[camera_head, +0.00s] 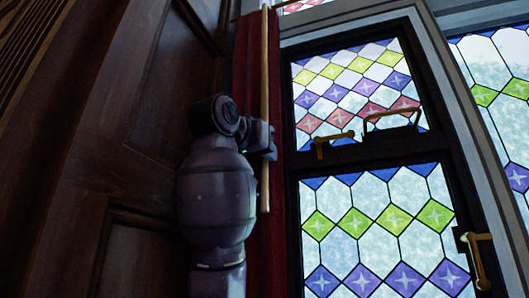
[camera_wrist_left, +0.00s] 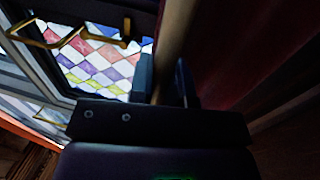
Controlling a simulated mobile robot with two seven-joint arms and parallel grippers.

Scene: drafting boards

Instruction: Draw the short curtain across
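A dark red curtain (camera_head: 278,205) hangs gathered in a narrow strip between the wood panelling and the stained-glass window. A pale wooden rod (camera_head: 264,70) hangs upright in front of it. My left gripper (camera_head: 264,140) is at the lower part of this rod, a little above its bottom end. In the left wrist view the rod (camera_wrist_left: 176,30) passes between the two fingers of my left gripper (camera_wrist_left: 165,75). I cannot tell whether both fingers press on it. The red curtain (camera_wrist_left: 225,45) is beside the rod there. My right gripper is not in view.
The stained-glass window (camera_head: 385,215) is uncovered, with a dark frame. A brass handle (camera_head: 392,117) and a brass latch (camera_head: 333,142) stick out at mid-height, and another brass handle (camera_head: 479,262) at lower right. Dark wood panelling (camera_head: 135,150) stands close on the left.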

